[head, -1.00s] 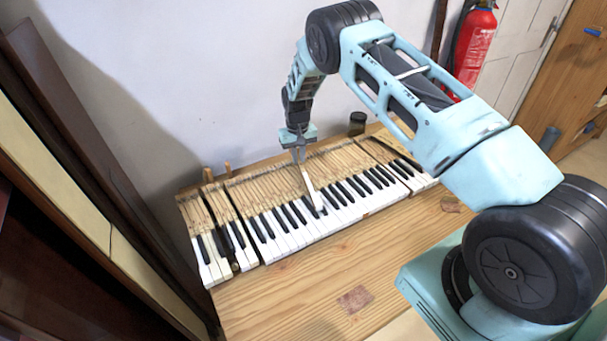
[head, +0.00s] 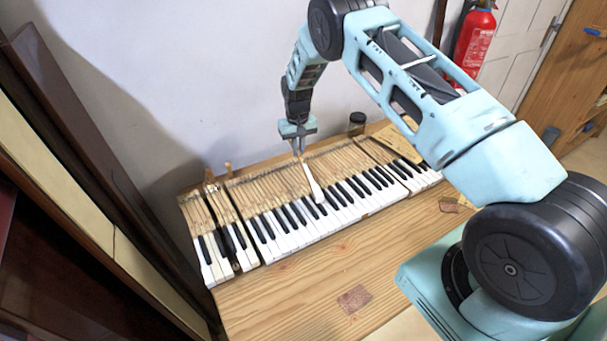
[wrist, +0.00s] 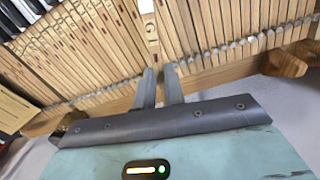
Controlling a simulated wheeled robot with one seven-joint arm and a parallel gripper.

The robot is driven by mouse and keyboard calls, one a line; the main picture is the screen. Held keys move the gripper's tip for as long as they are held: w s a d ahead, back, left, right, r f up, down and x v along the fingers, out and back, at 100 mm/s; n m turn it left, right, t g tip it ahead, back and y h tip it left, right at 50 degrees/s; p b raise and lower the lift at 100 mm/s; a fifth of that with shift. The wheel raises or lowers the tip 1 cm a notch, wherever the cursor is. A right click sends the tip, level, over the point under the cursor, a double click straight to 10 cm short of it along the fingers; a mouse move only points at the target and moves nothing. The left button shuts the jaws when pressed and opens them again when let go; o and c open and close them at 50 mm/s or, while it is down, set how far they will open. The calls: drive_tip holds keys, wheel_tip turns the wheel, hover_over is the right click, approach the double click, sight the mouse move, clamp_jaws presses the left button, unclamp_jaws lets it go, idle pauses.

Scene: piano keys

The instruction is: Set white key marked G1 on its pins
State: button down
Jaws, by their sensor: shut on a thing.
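The white key marked G1 (head: 313,185) is a long wooden key with a white front. Its wooden shank, with a letter G showing, is in the wrist view (wrist: 152,38). My gripper (head: 300,154) is shut on the shank near its back end, and its fingers also show in the wrist view (wrist: 160,80).
A narrow gap (head: 232,258) shows between keys at the left. A wall rises close behind.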

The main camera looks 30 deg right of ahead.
drive_tip(key=shift+r+p, duration=0.95)
drive_tip(key=shift+r, duration=1.4)
